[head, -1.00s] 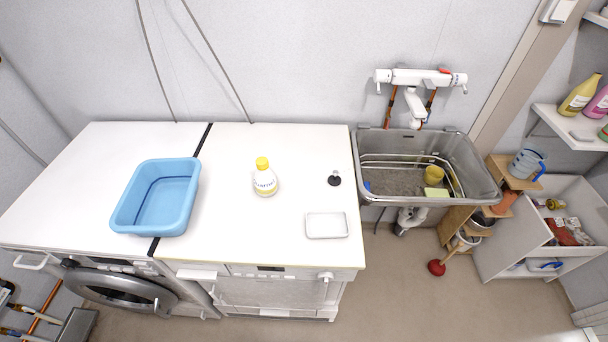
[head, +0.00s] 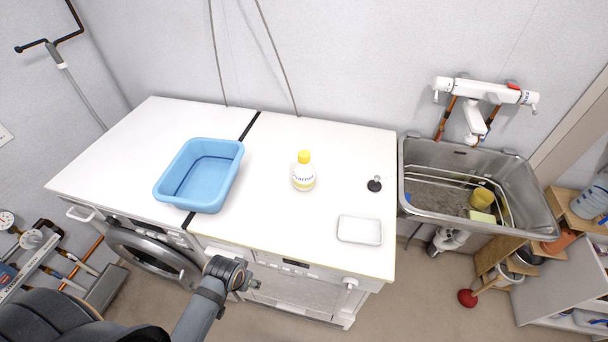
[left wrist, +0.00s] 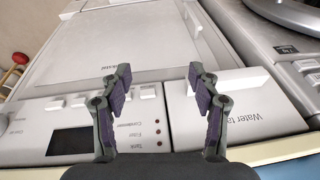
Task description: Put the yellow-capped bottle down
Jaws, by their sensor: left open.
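The yellow-capped bottle (head: 303,172) stands upright on the white worktop (head: 270,215), right of the blue basin. It has a white body with a label, and nothing holds it. My left arm comes in at the bottom of the head view, in front of the machines and below the worktop's front edge. In the left wrist view my left gripper (left wrist: 157,84) is open and empty, with the machine's front panel beyond it. The bottle is not in the left wrist view. My right gripper is in neither view.
A blue basin (head: 200,174) sits on the worktop's left part. A black stopper (head: 375,184) and a white tray (head: 360,230) are right of the bottle. A metal sink (head: 430,215) with a yellow cup (head: 481,197) and sponge stands further right. Worktop around the bottle is clear.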

